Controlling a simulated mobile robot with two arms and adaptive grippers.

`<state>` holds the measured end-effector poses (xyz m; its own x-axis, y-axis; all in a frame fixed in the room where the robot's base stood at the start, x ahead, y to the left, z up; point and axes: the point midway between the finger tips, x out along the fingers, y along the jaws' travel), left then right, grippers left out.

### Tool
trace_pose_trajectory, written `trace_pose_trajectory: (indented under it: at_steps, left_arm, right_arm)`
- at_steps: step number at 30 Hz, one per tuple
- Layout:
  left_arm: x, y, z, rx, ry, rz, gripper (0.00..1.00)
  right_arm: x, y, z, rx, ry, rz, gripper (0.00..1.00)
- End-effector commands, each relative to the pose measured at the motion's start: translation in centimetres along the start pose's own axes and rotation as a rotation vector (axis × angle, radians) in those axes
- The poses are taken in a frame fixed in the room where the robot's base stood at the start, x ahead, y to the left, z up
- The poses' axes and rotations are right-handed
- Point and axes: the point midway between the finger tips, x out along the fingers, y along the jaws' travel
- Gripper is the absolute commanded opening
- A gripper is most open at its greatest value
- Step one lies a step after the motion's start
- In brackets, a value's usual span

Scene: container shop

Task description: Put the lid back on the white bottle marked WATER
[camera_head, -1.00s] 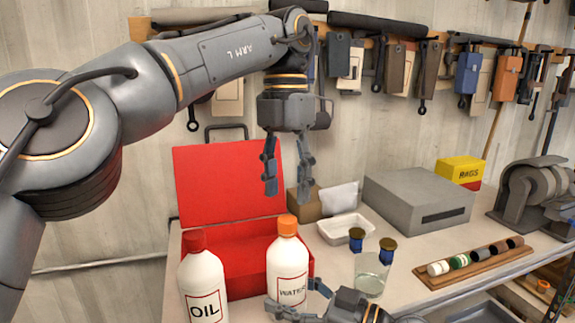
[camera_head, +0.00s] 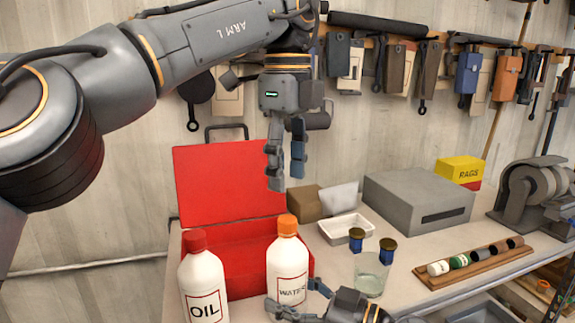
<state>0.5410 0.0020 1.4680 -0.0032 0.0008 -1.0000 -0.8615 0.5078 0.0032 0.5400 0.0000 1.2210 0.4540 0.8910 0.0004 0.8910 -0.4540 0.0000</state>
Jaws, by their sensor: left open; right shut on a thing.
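The white WATER bottle (camera_head: 286,262) stands upright on the bench, its label facing me. The orange lid (camera_head: 287,224) sits on top of its neck; I cannot tell whether it is tight. My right gripper (camera_head: 297,302) is shut on the WATER bottle low down, its fingers around the body at label height. My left gripper (camera_head: 286,177) is open and empty, pointing down above the lid with a clear gap. The bottle's base is cut off by the picture's lower edge.
A white OIL bottle (camera_head: 203,284) with a red lid stands left of the WATER bottle. An open red toolbox (camera_head: 228,182) is behind both. A glass jar (camera_head: 371,274), a white tray (camera_head: 345,228) and a wooden rack (camera_head: 473,260) are to the right.

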Motion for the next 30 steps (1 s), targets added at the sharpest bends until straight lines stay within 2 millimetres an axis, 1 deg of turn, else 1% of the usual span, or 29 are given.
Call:
trace_pose_trajectory:
  at_steps: [5,14,17,20,23,30]
  left_arm:
    - [-0.1,0.0,0.0,-0.061,-0.002,-0.004,0.47]
    - [-0.1,0.0,0.0,-0.063,-0.002,-0.004,0.47]
    - [0.2,0.0,0.0,-0.062,-0.003,-0.003,0.47]
    - [1.0,0.0,0.1,-0.061,-0.003,-0.002,0.47]
    - [2.3,0.1,0.1,-0.061,-0.003,-0.001,0.47]
    - [5.8,0.1,0.1,-0.062,-0.002,-0.001,0.47]
  right_arm:
    - [0.0,0.0,0.1,0.001,-0.002,0.0,0.0]
    - [0.0,0.0,0.1,0.001,-0.002,0.0,0.0]
    - [0.0,0.0,0.1,0.001,-0.002,0.0,0.0]
    - [0.0,0.0,0.1,0.001,-0.002,0.0,0.0]
    - [0.0,0.0,0.1,0.001,-0.002,0.0,0.0]
    - [0.0,0.0,0.1,0.001,-0.002,0.0,0.0]
